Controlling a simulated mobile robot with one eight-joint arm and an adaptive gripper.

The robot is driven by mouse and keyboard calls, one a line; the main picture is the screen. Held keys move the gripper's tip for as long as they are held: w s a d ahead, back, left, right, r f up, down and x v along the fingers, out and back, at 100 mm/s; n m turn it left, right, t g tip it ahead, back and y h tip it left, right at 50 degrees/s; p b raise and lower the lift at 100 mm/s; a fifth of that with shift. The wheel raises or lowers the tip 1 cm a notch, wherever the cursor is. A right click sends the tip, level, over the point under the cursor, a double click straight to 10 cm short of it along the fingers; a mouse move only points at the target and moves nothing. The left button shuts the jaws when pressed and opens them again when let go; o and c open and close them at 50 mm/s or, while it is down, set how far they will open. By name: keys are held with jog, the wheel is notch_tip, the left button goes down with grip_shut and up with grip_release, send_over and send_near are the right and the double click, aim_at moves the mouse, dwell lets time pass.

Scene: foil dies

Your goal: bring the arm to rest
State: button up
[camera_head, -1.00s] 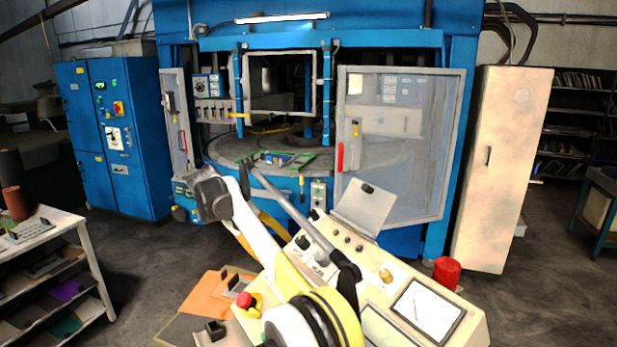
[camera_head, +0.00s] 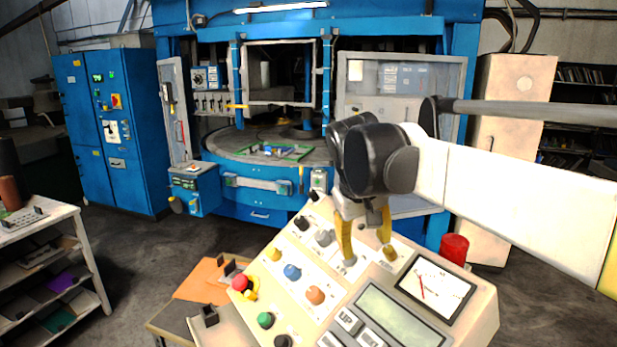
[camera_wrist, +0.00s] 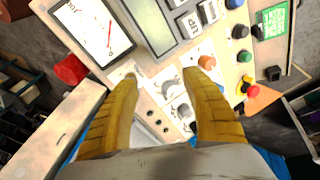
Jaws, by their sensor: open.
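My gripper (camera_head: 367,243) has yellow fingers and is open, pointing down over the sloped control console (camera_head: 335,270) in the head view. In the wrist view my gripper (camera_wrist: 158,95) shows its two fingers spread apart with nothing between them. Knobs and a row of small dark buttons on the console panel (camera_wrist: 190,62) show beyond and between the fingers. My arm comes in from the right side of the head view. Whether the fingertips touch the panel I cannot tell.
The console carries a gauge (camera_head: 432,290), a display (camera_head: 398,318), a red emergency button (camera_head: 240,283) and several knobs. A red cylinder (camera_head: 454,248) stands behind it. The blue machine (camera_head: 250,205) is behind, with a blue cabinet (camera_head: 95,130) and a shelf (camera_head: 62,250) at the left.

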jog(key=s+d+f+m+t+y+b, duration=0.1)
jog(key=s+d+f+b, duration=0.1)
jog(key=s+f, duration=0.7)
jog(key=s+d+f+m+t+y+b, duration=0.1)
jog(key=s+d+f+m+t+b, duration=0.1)
jog(key=s+d+f, duration=0.3)
jog(key=s+f+b, duration=0.1)
jog(key=s+f, duration=0.3)
jog(key=s, duration=0.4)
jog(key=shift+s+d+f+m+b, duration=0.2)
jog(key=shift+f+m+b, duration=0.1)
jog(key=shift+f, duration=0.1)
